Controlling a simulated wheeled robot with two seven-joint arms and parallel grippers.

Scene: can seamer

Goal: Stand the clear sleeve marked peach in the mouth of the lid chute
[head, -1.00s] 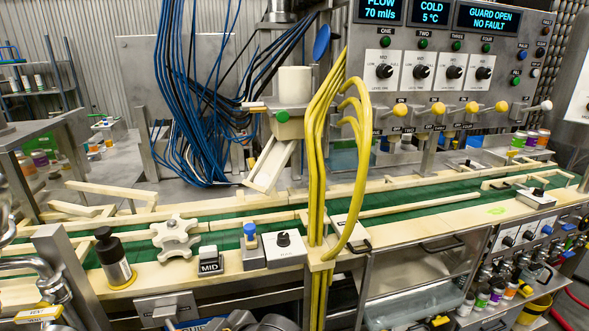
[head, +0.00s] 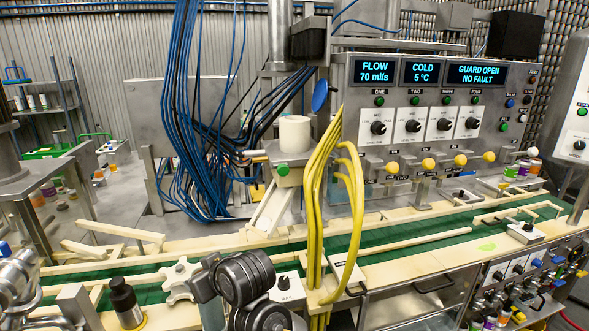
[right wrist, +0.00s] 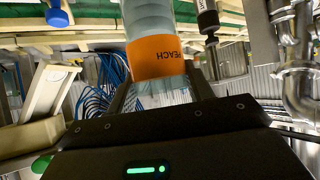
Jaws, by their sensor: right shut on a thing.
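The clear sleeve (right wrist: 150,18) has an orange band marked PEACH (right wrist: 157,57). It shows in the right wrist view between the fingers of my right gripper (right wrist: 161,88), which is shut on it. What looks like the lid chute, a pale sloping channel (head: 268,212), stands behind the belt, below an off-white cylinder (head: 294,133) and a block with a green knob (head: 283,170). The channel seems to show at left in the right wrist view (right wrist: 48,92). My left gripper is not in view.
Yellow hoses (head: 322,210) rise in front of the belt, just right of the chute. Blue cables (head: 185,110) hang to its left. The green belt (head: 395,245) runs between pale rails.

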